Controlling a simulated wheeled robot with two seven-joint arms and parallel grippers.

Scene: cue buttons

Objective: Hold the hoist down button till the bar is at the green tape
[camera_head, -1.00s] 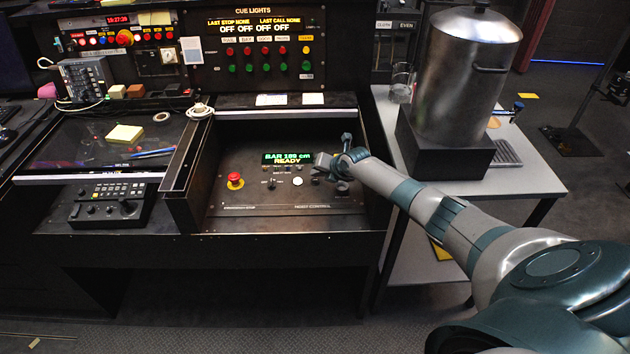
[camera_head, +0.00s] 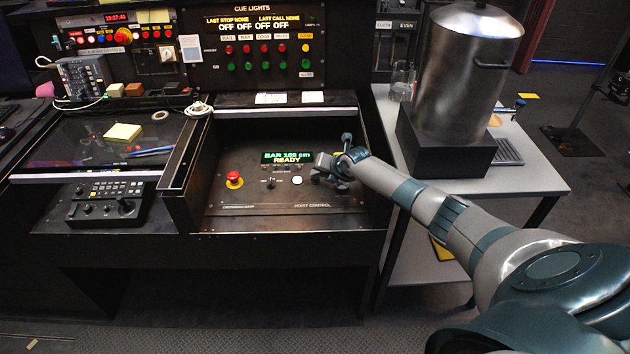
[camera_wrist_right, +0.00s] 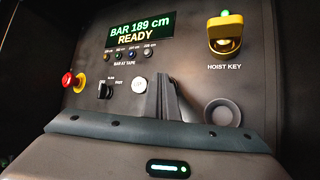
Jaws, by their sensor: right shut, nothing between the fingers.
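The hoist panel has a lit display (camera_wrist_right: 140,32) reading "BAR 189 cm READY"; the same display (camera_head: 287,158) shows in the head view. Below it, small coloured lamps (camera_wrist_right: 130,55) sit over the words "BAR AT TAPE". A white button (camera_wrist_right: 139,85) is left of my fingers, and a large dark round button (camera_wrist_right: 222,112) is right of them. My right gripper (camera_wrist_right: 168,82) is shut and empty, low over the panel; it also shows in the head view (camera_head: 324,176). The fingers hide part of the panel, and contact cannot be told. The bar and tape are not visible. My left gripper is not in view.
A red stop button (camera_head: 234,180) is at the panel's left. A yellow hoist key (camera_wrist_right: 225,35) has a green light above it. A small selector switch (camera_wrist_right: 104,91) is left of the white button.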

